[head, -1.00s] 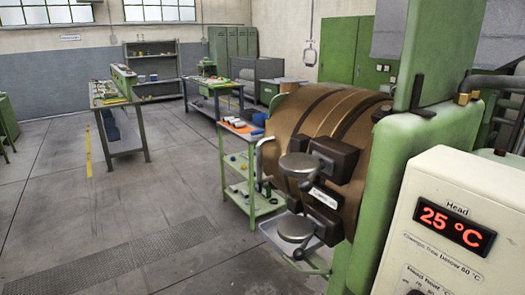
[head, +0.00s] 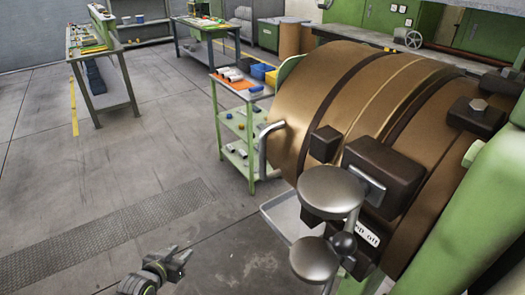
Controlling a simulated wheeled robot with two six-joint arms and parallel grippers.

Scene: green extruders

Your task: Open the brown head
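The brown head (head: 305,103) is a large drum-shaped metal housing filling the right half of the head view. Dark bands run around it. A curved silver handle (head: 264,150) sticks out at its left end. Dark clamp blocks (head: 383,175) sit on its front, with two flat round metal discs (head: 331,191) before them, a dark ball knob (head: 344,243) and a partly covered white label (head: 362,233). The head looks closed. My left gripper (head: 183,254) is low at the bottom left, empty, fingers apart, well away from the head. My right gripper is not in view.
A green shelf cart (head: 233,120) with small parts stands behind the head's left end. A pale tray (head: 284,215) lies below the head. Green machine parts (head: 490,190) rise at the right. Workbenches (head: 100,50) stand farther back. The floor at left is open.

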